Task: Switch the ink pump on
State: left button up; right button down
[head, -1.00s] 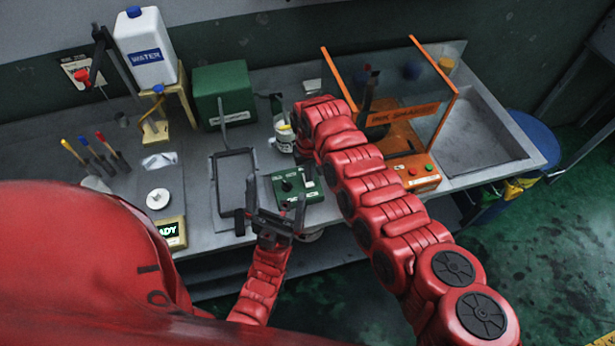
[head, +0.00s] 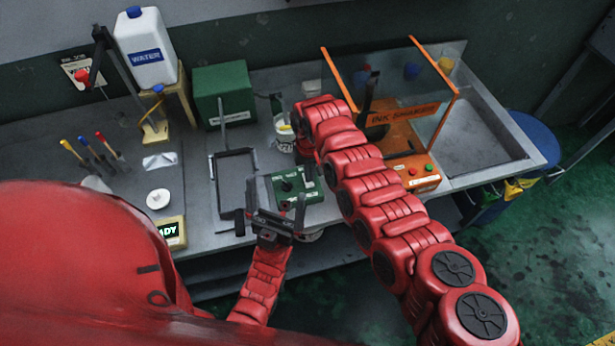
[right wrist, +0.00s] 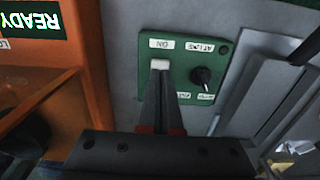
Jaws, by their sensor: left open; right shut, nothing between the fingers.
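The green ink pump box (head: 286,198) sits on the bench in the head view, with a dark knob and a pale switch on top. In the right wrist view its green panel (right wrist: 187,52) fills the middle. The white switch (right wrist: 159,65) stands by the ON label, and the black knob (right wrist: 201,76) is to its right. My right gripper (right wrist: 160,76) is shut and empty, its fingertips overlapping the switch's near edge; I cannot tell whether they touch. My left gripper (head: 274,208) is open and empty, in front of the box.
A dark frame (head: 234,155) lies left of the pump. The orange ink shaker (head: 405,150) with clear panels stands to its right.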

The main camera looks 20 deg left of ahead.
jog(key=shift+f+b, duration=0.8)
jog(key=shift+f, duration=0.15)
dwell(0.8)
jog(key=shift+r+p, duration=1.55)
jog(key=shift+r, duration=0.85)
jog(key=shift+r+p, duration=0.45)
jog(key=shift+r, duration=0.7)
jog(key=shift+f, duration=0.1)
